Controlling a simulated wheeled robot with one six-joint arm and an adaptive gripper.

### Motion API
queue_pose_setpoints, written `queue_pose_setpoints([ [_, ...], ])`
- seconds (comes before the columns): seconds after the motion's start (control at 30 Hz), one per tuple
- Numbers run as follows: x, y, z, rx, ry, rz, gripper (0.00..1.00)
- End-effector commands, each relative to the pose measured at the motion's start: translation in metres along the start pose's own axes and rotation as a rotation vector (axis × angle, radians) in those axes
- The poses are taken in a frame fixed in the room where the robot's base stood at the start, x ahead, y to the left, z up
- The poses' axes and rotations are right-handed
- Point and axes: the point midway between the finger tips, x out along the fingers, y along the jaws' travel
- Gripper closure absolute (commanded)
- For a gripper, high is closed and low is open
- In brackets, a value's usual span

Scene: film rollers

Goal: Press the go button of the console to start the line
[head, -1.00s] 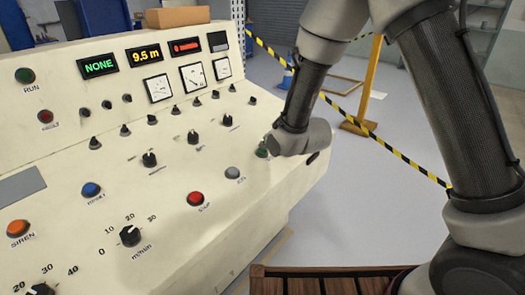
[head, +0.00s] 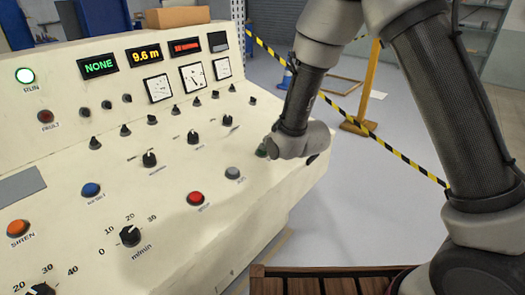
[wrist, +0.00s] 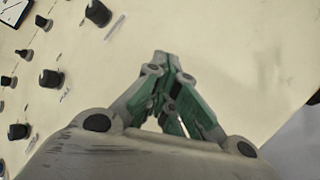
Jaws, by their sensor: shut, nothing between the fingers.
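The cream console (head: 80,150) fills the left of the head view. Its RUN lamp (head: 25,75) glows bright green-white. A small dark green spot (head: 262,152) shows at the console's right end, in line with the red button (head: 195,198) and grey button (head: 232,173); it may be the go button or a green part of my gripper. My gripper (wrist: 165,56) is shut and empty, tips together and pointing at the console's cream surface in the wrist view. The gripper hides what lies under its tips, so contact with a button cannot be seen.
Several black knobs (head: 130,236), a blue button (head: 91,190) and an orange SIREN button (head: 18,228) sit on the panel. The green display (head: 98,64) reads NONE. A yellow-black barrier tape (head: 390,143) runs behind my arm. A slatted wooden surface (head: 300,284) is at bottom.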

Motion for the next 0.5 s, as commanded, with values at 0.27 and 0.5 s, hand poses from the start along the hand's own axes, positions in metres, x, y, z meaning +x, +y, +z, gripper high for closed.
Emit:
queue_pose_setpoints([
  [0.27, -0.007, 0.005, 0.005, 0.000, 0.000, 0.000, 1.00],
  [0.5, -0.013, 0.008, 0.008, -0.001, 0.001, -0.001, 1.00],
])
